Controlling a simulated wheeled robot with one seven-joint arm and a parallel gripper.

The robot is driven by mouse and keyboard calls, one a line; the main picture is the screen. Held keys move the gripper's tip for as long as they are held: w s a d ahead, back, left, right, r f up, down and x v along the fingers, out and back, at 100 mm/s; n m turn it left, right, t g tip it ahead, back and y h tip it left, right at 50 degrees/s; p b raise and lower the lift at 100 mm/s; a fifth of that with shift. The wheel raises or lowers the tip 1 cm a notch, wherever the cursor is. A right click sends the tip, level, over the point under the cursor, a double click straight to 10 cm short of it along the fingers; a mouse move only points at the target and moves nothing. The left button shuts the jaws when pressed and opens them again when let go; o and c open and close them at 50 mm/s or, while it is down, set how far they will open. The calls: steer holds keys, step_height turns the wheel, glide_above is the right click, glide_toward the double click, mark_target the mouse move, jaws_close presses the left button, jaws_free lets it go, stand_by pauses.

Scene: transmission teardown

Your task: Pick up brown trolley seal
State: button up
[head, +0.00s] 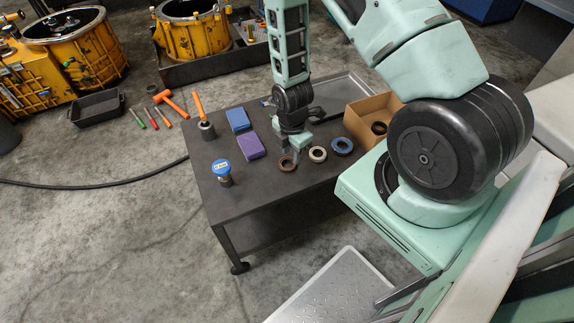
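The brown trolley seal (285,165) is a reddish-brown ring lying on the dark top of the trolley (231,190), at the left end of a row of rings. My gripper (292,156) points down right at this seal, with its fingertips over or at the ring's far and right side. The fingertips are small and partly overlap the ring. I cannot tell whether they touch it or how far apart they are.
A cream ring (317,154) and a blue ring (342,146) lie close to the right. A cardboard box (362,124) stands beyond them. Blue (238,119) and purple (251,146) blocks and a blue-capped jar (222,174) stand left. The trolley's front left is clear.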

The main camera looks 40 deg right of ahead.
mark_target(292, 168)
steer(key=shift+s+a+f, duration=0.1)
steer(key=shift+s+f, duration=0.05)
steer(key=shift+f, duration=1.3)
steer(key=shift+s+a+f, duration=0.1)
steer(key=shift+f, duration=1.3)
jaws_close()
